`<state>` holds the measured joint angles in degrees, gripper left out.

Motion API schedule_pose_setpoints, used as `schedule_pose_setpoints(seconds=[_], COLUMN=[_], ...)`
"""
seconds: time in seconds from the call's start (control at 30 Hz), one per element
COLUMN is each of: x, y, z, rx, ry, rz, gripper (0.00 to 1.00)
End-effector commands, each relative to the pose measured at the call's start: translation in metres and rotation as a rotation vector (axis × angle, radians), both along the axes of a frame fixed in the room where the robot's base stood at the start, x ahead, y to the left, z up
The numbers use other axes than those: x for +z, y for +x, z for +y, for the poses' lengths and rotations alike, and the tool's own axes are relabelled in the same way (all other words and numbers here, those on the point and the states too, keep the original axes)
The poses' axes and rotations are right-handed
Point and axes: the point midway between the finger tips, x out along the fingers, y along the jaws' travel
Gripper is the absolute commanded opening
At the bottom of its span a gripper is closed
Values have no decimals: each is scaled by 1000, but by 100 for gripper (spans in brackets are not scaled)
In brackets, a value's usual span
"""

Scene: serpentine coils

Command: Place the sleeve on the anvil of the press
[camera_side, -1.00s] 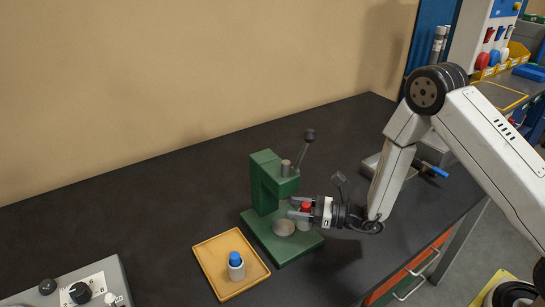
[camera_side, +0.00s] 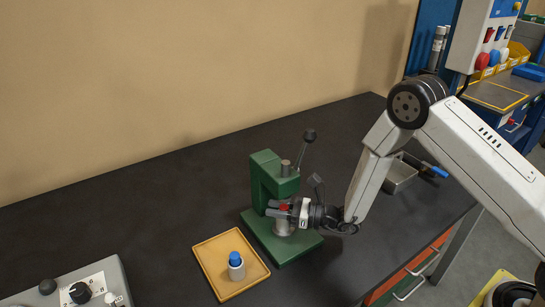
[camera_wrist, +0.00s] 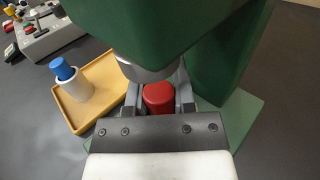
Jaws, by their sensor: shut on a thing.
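The sleeve (camera_side: 284,226), grey with a red plug in its top, is held between the fingers of my gripper (camera_side: 279,208). In the wrist view the red plug (camera_wrist: 158,98) sits between the two fingers, and the sleeve's body below it is hidden. The green press (camera_side: 265,178) stands on the bench; its round ram (camera_wrist: 143,70) is just beyond the plug in the wrist view. In the side view the sleeve is upright over the round anvil and covers most of it. I cannot tell whether it touches the anvil.
A yellow tray (camera_side: 215,268) left of the press holds a pale sleeve with a blue plug (camera_side: 236,265). The press's lever (camera_side: 305,148) stands up at its top. A control box (camera_side: 88,288) is at the front left. The bench at the back left is clear.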

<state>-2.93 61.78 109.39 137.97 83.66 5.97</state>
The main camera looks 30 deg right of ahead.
Motion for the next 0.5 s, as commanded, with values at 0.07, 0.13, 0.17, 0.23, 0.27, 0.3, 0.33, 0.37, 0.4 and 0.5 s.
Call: schedule_pose_setpoints(seconds=[0.07,0.13,0.17,0.23,0.27,0.3,0.33,0.37,0.4,0.5], x=[-2,-2,-2,-3,-3,-3,-3,-3,-3,-2], y=[0,-1,-1,-1,-1,-1,-1,-1,-1,-1], z=[0,0,0,0,0,0,0,0,0,0], rx=[0,0,0,0,0,0,0,0,0,0], ry=[-3,-4,-3,-4,-4,-4,-4,-4,-4,-3], rz=[3,4,4,6,6,6,6,5,5,4], gripper=[0,0,0,45,54,67,76,86,89,89])
